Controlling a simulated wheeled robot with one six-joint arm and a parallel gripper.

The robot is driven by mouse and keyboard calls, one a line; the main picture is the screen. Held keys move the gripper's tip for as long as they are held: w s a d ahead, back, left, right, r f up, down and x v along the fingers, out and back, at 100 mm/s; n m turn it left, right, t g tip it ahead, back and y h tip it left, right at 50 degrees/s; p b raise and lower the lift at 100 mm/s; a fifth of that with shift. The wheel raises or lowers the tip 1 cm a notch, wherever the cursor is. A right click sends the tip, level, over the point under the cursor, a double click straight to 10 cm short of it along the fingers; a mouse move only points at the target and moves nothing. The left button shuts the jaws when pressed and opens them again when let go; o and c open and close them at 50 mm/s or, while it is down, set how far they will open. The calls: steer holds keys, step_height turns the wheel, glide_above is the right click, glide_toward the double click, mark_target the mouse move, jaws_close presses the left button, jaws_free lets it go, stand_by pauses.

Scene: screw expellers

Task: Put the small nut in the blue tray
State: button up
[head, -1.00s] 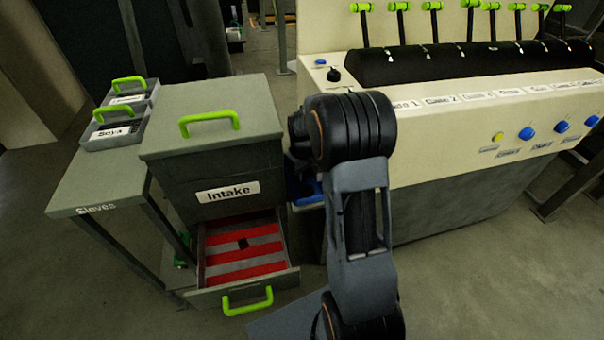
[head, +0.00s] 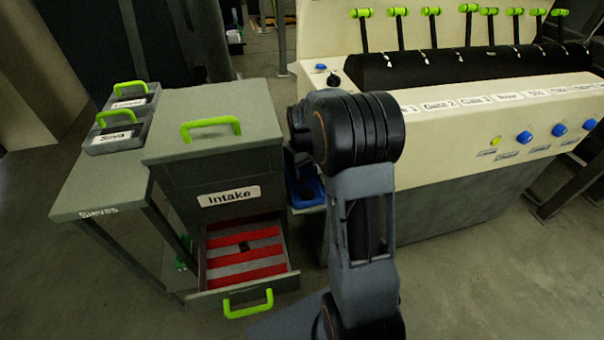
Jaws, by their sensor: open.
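A small dark piece (head: 244,246), possibly the small nut, lies on the red and grey striped floor of the open Intake drawer (head: 286,284). It is too small to identify surely. The blue tray (head: 313,188) is low between the Intake cabinet and the cream machine. My arm partly covers it, and its contents are unclear. My arm rises in the middle of the view and bends toward the left above the tray. The fingers of my gripper cannot be made out; they are hidden behind the arm or in its dark outline.
The Intake cabinet (head: 170,194) has a green handle on top (head: 211,128). The Sieves table (head: 75,196) with two handled sieve boxes (head: 112,137) stands left of it. The cream machine (head: 450,145) with levers and blue knobs fills the right. Floor is clear at front right.

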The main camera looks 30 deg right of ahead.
mark_target(302, 178)
step_height(302, 178, up, 8)
steer(key=p, duration=0.1)
steer(key=shift+p, duration=0.3)
steer(key=shift+f, duration=0.1)
